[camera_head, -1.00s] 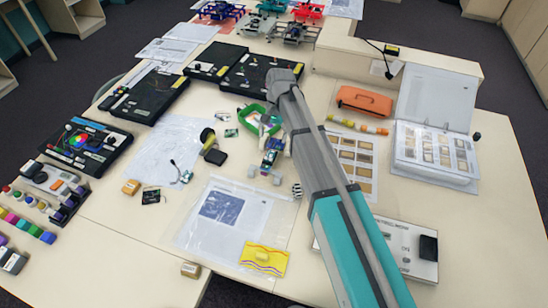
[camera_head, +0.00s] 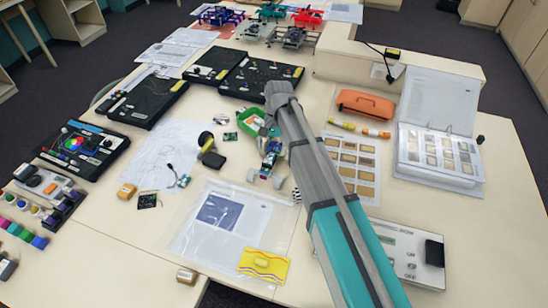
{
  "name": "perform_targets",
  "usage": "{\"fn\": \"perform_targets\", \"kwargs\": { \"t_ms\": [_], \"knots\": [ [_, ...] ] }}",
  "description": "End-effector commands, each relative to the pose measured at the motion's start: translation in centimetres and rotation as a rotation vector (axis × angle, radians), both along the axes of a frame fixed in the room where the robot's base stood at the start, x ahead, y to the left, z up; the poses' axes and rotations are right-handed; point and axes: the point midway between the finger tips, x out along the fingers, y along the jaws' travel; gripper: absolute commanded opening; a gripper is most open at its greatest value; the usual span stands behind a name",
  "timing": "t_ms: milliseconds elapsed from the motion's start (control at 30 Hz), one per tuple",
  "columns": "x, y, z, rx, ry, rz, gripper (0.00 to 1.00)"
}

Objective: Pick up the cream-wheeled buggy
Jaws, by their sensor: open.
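The buggy (camera_head: 270,154) stands near the middle of the table, a small blue-and-green vehicle with pale cream wheels. Two of its wheels show at its near end, one on each side. The arm partly covers its right side.
A clear plastic sleeve (camera_head: 200,245) lies in front. A sheet of samples (camera_head: 350,165), an orange case (camera_head: 365,103) and a binder (camera_head: 438,150) lie right of my arm.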

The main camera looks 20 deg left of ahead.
Motion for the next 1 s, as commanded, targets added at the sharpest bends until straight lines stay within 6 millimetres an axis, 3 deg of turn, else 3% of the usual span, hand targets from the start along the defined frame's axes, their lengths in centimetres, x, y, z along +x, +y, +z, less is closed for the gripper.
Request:
{"fn": "perform_targets", "kwargs": {
  "t_ms": [600, 1000],
  "knots": [
    [-1.5, -0.2, -4.2, 0.0, 0.0, 0.0, 0.94],
    [-1.9, -0.1, -4.8, 0.0, 0.0, 0.0, 0.94]
  ]
}}
